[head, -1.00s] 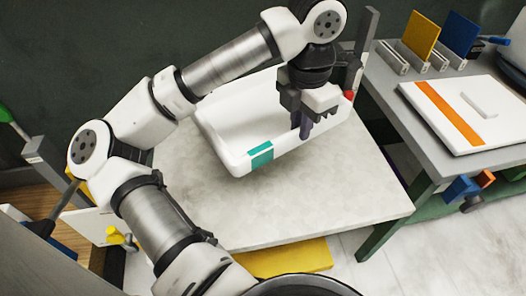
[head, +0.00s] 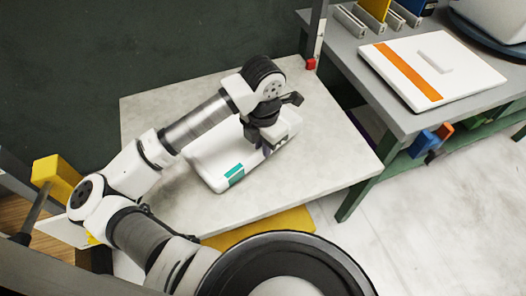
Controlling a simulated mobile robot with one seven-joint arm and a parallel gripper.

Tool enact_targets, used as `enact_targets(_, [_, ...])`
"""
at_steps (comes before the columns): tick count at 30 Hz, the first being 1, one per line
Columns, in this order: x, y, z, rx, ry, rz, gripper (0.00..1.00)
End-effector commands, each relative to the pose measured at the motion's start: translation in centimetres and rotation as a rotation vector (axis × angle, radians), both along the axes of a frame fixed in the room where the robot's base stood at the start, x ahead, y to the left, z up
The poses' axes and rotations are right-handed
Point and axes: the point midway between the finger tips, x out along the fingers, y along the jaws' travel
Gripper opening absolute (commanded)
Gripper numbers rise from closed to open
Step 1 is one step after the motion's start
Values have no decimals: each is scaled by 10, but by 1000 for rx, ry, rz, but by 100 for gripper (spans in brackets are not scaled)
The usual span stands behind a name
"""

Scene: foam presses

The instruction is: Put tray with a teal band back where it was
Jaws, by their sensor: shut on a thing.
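The white tray with a teal band (head: 222,182) is over the pale stone-topped table (head: 330,160), near its middle. Its teal band (head: 236,174) faces the front. My gripper (head: 272,148) is at the tray's right end and shut on its near right wall. I cannot tell whether the tray's underside touches the table top.
A grey bench (head: 405,118) stands at the right, bearing a white lidded box with an orange band (head: 400,75) and slotted holders (head: 350,20). A yellow bar (head: 265,230) lies below the table's front edge. The table's right part is clear.

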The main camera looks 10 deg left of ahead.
Motion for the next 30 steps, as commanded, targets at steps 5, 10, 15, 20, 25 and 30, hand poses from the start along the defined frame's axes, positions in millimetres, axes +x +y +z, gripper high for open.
enact_targets(5, [-1, 0, -27, -4, 4, 2, 0])
enact_targets(10, [0, 0, -39, -1, 1, 1, 0])
enact_targets(15, [0, 0, -39, 0, 0, 1, 0])
enact_targets(20, [0, 0, -43, 1, 1, 0, 0])
enact_targets(25, [0, 0, -42, -1, 1, 0, 27])
enact_targets(30, [0, 0, -42, 0, 1, 0, 35])
